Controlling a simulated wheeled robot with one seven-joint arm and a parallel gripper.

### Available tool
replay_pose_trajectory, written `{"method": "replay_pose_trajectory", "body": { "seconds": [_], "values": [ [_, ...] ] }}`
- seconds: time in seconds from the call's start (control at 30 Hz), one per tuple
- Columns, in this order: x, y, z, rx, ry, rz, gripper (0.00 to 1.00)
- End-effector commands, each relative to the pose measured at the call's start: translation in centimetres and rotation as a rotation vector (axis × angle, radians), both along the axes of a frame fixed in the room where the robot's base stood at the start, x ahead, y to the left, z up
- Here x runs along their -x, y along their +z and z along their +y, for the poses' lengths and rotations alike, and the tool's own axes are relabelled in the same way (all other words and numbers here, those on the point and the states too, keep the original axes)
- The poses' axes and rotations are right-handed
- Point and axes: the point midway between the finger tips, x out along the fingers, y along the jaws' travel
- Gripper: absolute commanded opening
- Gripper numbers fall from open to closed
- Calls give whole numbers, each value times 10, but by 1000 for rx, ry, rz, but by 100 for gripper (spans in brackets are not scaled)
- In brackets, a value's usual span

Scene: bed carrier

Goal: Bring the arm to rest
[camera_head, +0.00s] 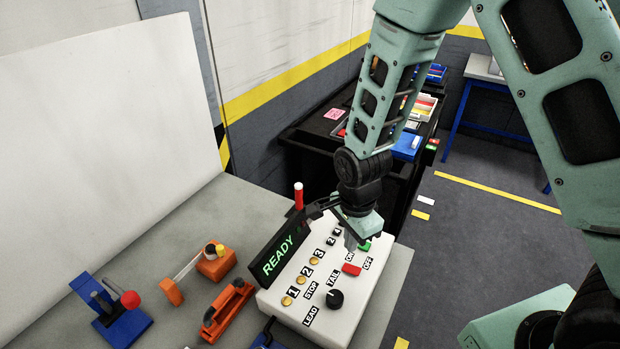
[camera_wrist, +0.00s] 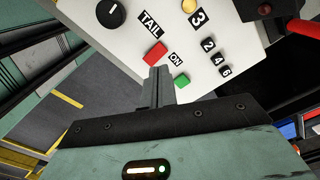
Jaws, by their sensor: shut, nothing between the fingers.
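My gripper (camera_wrist: 158,86) is shut and empty. In the wrist view its fingertips are over the white control box (camera_wrist: 208,98), between the red button (camera_wrist: 154,54) and the green button (camera_wrist: 182,80). In the head view my gripper (camera_head: 350,240) points down at the right part of the control box (camera_head: 330,318), near the red button (camera_head: 351,269) and the green button (camera_head: 365,246). I cannot tell whether the fingertips touch the box. My arm reaches down from the top right of the head view. The box's display (camera_head: 279,259) reads READY in green.
Left of the box on the grey table (camera_head: 170,245) are an orange handle (camera_head: 227,311), an orange-based lever (camera_head: 215,263) and a blue base with a red knob (camera_head: 122,322). A dark cart (camera_head: 300,137) with coloured bins is behind.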

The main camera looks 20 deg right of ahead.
Motion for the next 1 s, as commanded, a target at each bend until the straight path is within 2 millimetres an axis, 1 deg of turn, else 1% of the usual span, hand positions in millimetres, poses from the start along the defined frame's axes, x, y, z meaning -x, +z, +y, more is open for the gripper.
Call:
{"method": "replay_pose_trajectory", "body": {
  "seconds": [0.13, 0.17, 0.27, 0.37, 0.4, 0.47, 0.5, 0.57, 0.6, 0.7, 0.83, 0.9, 1.0],
  "values": [
    [0, 1, 1, -2, 9, 0, 0],
    [2, 3, 4, -8, 40, -2, 0],
    [13, 16, 20, -32, 212, -5, 0],
    [34, 37, 39, -61, 488, -13, 0],
    [45, 45, 47, -71, 616, -17, 0],
    [63, 58, 55, -82, 810, -26, 0],
    [76, 65, 60, -86, 939, -31, 0],
    [95, 75, 65, -88, 1134, -40, 0],
    [107, 81, 67, -86, 1261, -45, 0],
    [137, 91, 69, -74, 1544, -55, 0],
    [164, 98, 66, -52, 1815, -57, 0],
    [173, 100, 65, -43, 1904, -56, 0],
    [180, 102, 63, -37, 1973, -54, 0]
  ]
}}
